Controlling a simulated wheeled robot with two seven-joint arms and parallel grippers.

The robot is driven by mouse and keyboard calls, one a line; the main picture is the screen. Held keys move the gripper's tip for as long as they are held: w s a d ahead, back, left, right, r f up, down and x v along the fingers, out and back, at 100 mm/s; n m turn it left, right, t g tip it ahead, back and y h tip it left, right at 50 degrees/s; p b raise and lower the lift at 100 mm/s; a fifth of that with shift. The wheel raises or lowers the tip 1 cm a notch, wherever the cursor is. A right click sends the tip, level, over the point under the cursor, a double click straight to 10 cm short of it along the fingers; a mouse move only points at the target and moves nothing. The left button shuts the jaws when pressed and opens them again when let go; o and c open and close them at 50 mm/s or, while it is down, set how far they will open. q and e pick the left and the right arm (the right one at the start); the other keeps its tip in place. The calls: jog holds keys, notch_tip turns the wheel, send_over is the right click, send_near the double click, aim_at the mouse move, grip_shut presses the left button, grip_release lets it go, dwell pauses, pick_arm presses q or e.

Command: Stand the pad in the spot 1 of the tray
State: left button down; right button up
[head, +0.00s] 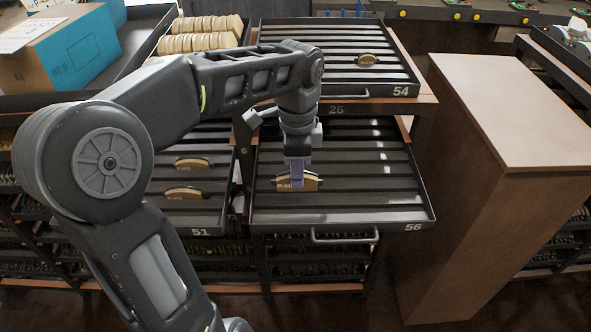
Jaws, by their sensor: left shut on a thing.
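The pad (312,183) is a tan, curved brake pad with dark markings, at the left of the pulled-out dark tray labelled 56 (390,215). My left gripper (297,181) points down from above and is shut on the middle of the pad, its fingers hiding part of it. The pad looks upright, near the tray's front ridges; I cannot tell whether it touches the tray floor. The rest of this tray's ridged rows look empty. My right gripper is not in view.
Tray 54 (410,90) above holds one pad (368,59). Tray 51 (170,217) at left holds pads (183,193). A tall brown cabinet (520,120) stands close at the right. A blue and cardboard box (70,55) sits at the back left.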

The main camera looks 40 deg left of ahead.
pick_arm(q)
jog(key=shift+w+d, duration=0.15)
jog(key=shift+w, duration=0.05)
jog(key=shift+s+a, duration=0.15)
jog(key=shift+a, duration=0.15)
jog(key=shift+d+f, duration=0.1)
jog(key=shift+d, duration=0.05)
notch_tip(320, 180, down, 5)
jog(key=b, duration=0.4)
jog(key=shift+f+b, duration=0.1)
jog(key=shift+b, duration=0.25)
jog(key=shift+f+b, duration=0.9)
jog(key=shift+f, duration=0.6)
jog(key=c, duration=1.3)
grip_release()
jog(key=shift+r, duration=0.1)
